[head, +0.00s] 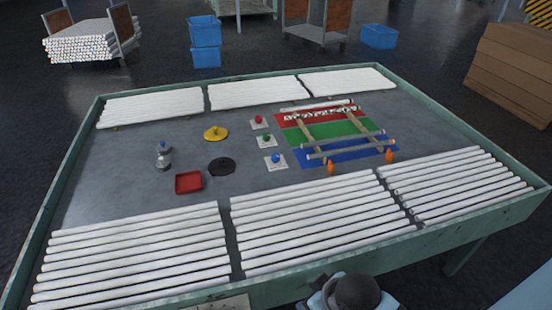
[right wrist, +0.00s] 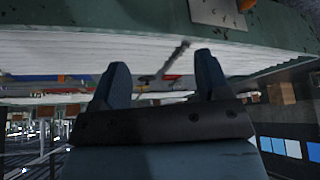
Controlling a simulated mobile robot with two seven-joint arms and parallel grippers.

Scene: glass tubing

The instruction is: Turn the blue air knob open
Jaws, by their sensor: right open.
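The blue knob (head: 275,158) sits on a small pale plate in the middle of the table, in front of a green knob (head: 265,139) and a red knob (head: 258,119) on similar plates. It is too small for me to tell which way it is turned. My right gripper (right wrist: 160,66) is open and empty in the right wrist view, its two dark fingers pointing towards the table's edge and white tubes. It is well apart from the blue knob, which I cannot make out in that view. My left gripper is not in view.
White tubes (head: 305,225) lie in rows along the table's near and far sides. A tube rack stands on red, green and blue mats right of the knobs, with orange pieces (head: 331,169) before it. A red tray (head: 189,182), black disc (head: 221,167) and yellow disc (head: 215,133) lie left.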

